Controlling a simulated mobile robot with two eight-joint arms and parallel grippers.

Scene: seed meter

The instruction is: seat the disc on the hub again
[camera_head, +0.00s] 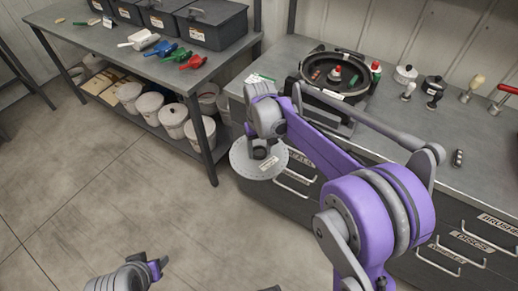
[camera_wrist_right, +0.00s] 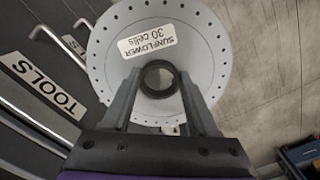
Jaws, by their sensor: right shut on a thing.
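The pale grey disc (camera_head: 246,168) has small holes around its rim and hangs in front of the bench's drawers. My right gripper (camera_head: 264,150) is shut on it at the middle. In the right wrist view the disc (camera_wrist_right: 205,42) carries a label reading "SUNFLOWER 30 cells", and the gripper fingers (camera_wrist_right: 159,84) stand on either side of its dark central ring (camera_wrist_right: 158,80). The hub (camera_head: 336,73) shows inside the round black seed meter housing (camera_head: 312,62) on the bench. Part of my left arm's end (camera_head: 152,268) is at the lower left; its fingers are not clear.
A side table (camera_head: 110,45) with coloured scoops (camera_head: 175,55) and black bins stands left. Open floor lies at lower left.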

